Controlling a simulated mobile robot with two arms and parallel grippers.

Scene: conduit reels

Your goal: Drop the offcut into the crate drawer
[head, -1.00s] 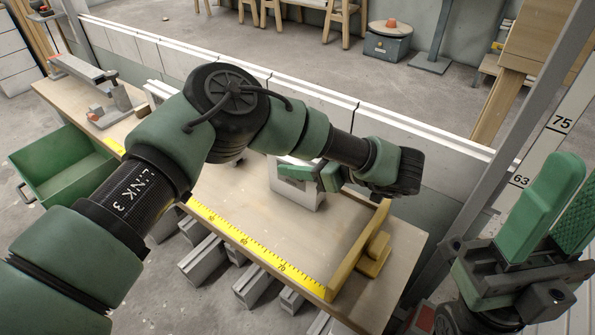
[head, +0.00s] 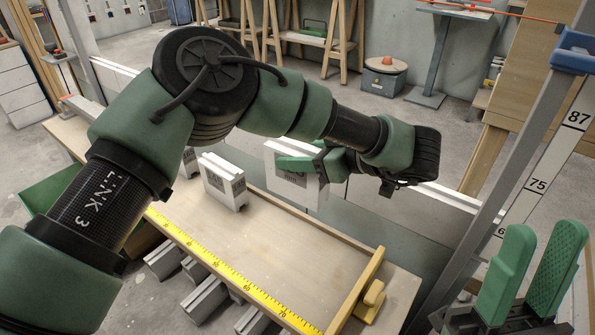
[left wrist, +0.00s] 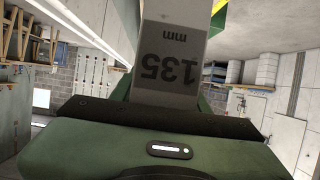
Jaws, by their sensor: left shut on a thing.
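My left gripper (head: 314,163) is shut on a white conduit piece (head: 300,194), which looks to be the offcut. It holds the piece upright, seemingly a little above the far side of the bench.
The wooden bench (head: 245,252) has a yellow tape along its near edge and a wooden end stop (head: 357,290). Another labelled white piece (head: 223,182) stands on it. Several grey-white lengths (head: 205,300) lie below the near edge. A grey post (head: 500,160) rises at the right.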

